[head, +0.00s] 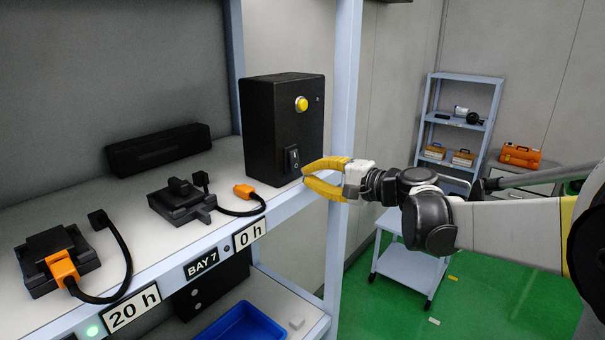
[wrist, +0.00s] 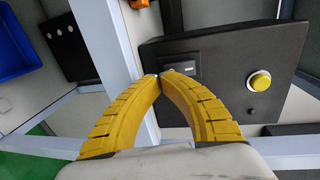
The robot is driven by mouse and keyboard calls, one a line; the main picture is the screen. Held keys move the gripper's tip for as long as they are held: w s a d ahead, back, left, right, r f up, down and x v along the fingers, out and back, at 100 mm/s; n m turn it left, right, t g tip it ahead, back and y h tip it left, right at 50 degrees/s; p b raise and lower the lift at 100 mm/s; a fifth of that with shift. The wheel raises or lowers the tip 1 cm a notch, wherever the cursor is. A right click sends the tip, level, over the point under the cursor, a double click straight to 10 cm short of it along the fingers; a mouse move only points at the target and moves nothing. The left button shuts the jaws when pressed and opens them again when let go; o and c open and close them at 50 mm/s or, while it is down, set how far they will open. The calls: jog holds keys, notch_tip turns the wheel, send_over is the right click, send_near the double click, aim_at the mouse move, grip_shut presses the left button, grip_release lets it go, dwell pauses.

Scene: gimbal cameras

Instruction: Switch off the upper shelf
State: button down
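A black control box (head: 283,125) stands at the right end of the upper shelf (head: 225,160). It carries a yellow round button (head: 301,104) near its top and a black rocker switch (head: 292,159) low on its front. The wrist view shows the yellow button (wrist: 260,80) and the switch (wrist: 181,66) close by the fingertips. My gripper (head: 304,175) has yellow fingers, and their tips meet at the edge of the switch in the wrist view (wrist: 159,75). Nothing shows between them. I cannot tell whether the tips touch the switch. The rocker's position is unclear.
A green light (head: 92,330) glows by the 20 h label (head: 133,307). A shelf post (head: 344,120) stands close to my gripper. A blue bin (head: 240,325) lies below.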

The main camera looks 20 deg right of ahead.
jog(key=shift+x, duration=0.95)
